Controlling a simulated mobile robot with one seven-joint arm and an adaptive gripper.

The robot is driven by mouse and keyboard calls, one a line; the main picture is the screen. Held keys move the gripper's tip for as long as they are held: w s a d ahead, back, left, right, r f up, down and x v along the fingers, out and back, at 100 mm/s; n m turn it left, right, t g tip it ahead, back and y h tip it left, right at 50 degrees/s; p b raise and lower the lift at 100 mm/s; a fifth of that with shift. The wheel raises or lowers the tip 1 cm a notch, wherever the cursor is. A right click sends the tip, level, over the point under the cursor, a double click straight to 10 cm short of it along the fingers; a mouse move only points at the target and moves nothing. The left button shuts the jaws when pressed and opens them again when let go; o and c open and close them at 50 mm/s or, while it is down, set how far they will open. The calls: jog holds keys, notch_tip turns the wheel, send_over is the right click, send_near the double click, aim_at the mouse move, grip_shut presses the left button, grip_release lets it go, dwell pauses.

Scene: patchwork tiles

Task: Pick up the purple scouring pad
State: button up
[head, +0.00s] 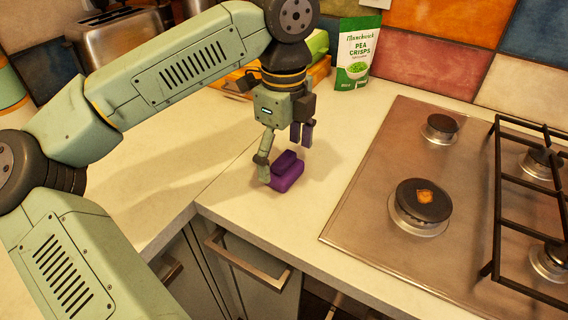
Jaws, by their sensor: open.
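The purple scouring pad (288,177) lies on the pale countertop, between the counter's front edge and the hob. It is a small block with a raised part on top. My gripper (284,163) points down over it and is open. One finger reaches down at the pad's left side, close to it or touching; I cannot tell which. The other finger, dark purple in the picture, hangs above and behind the pad on the right.
A steel hob (345,216) with burners and a black grate (497,200) lies to the right. A green pea crisps bag (355,54) stands at the back near the tiled wall. A toaster (118,42) stands at the back left. The counter (222,225) is clear around the pad.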

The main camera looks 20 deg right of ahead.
aim_at(285, 158)
jog(key=shift+f, duration=0.85)
jog(key=shift+c, duration=0.2)
jog(key=c, duration=1.2)
jog(key=shift+r, duration=0.15)
notch_tip(285, 158, up, 10)
jog(key=shift+f+b, duration=0.1)
jog(key=shift+b, duration=0.75)
jog(key=o, duration=0.6)
jog(key=shift+d, duration=0.1)
jog(key=c, duration=0.5)
